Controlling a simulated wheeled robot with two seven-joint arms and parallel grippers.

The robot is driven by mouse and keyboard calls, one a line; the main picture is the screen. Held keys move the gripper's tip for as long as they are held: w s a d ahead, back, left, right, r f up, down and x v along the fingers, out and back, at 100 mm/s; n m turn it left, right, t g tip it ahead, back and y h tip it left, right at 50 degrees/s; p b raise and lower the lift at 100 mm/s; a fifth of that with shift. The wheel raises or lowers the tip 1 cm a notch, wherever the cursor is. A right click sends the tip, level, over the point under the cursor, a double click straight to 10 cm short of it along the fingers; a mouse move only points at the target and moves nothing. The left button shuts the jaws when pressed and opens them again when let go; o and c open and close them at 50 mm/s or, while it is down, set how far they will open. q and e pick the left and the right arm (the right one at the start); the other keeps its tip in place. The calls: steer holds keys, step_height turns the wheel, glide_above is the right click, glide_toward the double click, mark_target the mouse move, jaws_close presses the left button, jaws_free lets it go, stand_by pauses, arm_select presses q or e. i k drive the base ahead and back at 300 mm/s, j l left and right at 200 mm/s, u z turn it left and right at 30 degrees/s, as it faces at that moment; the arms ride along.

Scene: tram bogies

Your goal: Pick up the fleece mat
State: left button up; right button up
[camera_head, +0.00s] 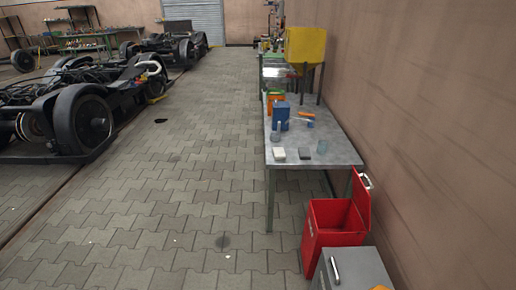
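I cannot make out a fleece mat with certainty. On the near end of the grey workbench (342,152) lie a small whitish block (278,154), a small dark grey block (305,153) and an upright grey-green piece (322,147). They are too small to tell whether any is folded fleece.
Blue (280,113) and orange items stand farther back on the bench, before a yellow hopper (305,46). A red bin (332,222) with its lid up and a grey cabinet (352,268) stand in front.

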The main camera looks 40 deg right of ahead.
mark_target(278, 153)
steer(key=i+l+z, duration=0.1)
steer(key=i+z, duration=0.3)
steer(key=i, duration=0.2)
steer(key=i+z, duration=0.4)
steer(key=i, duration=0.15)
steer(key=i+j+z, duration=0.25)
steer(key=i+z, duration=0.15)
steer(key=i, duration=0.15)
steer(key=i+j+z, duration=0.1)
steer(key=i+z, duration=0.15)
steer(key=z, duration=0.25)
steer(key=i+j+z, duration=0.2)
steer(key=z, duration=0.25)
steer(key=i+j+z, duration=0.25)
steer(key=z, duration=0.25)
steer(key=i+j+z, duration=0.1)
steer(key=j+z, duration=0.4)
steer(key=l, duration=0.1)
